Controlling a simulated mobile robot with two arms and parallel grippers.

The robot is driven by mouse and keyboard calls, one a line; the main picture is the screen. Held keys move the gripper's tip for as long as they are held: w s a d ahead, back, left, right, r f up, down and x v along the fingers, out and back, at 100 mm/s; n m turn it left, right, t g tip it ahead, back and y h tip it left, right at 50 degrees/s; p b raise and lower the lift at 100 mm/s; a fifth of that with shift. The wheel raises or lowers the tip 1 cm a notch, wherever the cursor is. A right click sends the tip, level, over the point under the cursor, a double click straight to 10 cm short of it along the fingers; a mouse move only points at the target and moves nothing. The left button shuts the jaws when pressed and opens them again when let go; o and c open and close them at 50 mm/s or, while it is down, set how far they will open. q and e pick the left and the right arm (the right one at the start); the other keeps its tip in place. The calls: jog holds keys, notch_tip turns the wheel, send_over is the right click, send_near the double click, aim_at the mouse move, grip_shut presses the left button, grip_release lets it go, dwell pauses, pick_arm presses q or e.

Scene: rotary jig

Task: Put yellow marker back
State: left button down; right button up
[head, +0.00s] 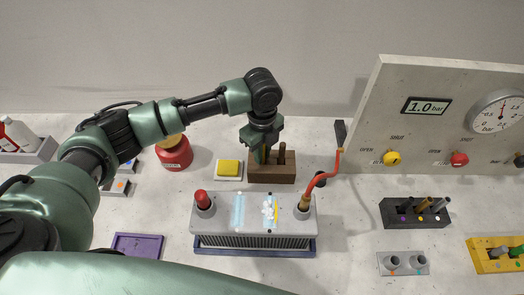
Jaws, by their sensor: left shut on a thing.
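My left gripper (262,155) reaches in from the left and points down at the brown wooden block (272,175). It is shut on a thin thing between its fingers, probably the yellow marker; the fingers hide most of it and its colour is not clear. I cannot tell whether its lower end is inside the block or just above it. Dark upright pieces (283,157) stand in the block just right of the fingers. My right gripper is not in view.
The grey jig (235,227) with a red-capped post (203,199) and an orange hose (331,169) stands in front. A yellow sponge-like pad (229,167) and red pot (174,155) are left. A gauge panel (430,135), dark rack (400,216) and yellow holder (488,262) are right.

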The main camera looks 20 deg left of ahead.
pick_arm(q)
jog(key=shift+f, duration=0.15)
jog(key=c, duration=1.4)
grip_release()
notch_tip(320, 180, up, 11)
jog(key=shift+b, duration=1.25)
jog(key=shift+r, duration=0.7)
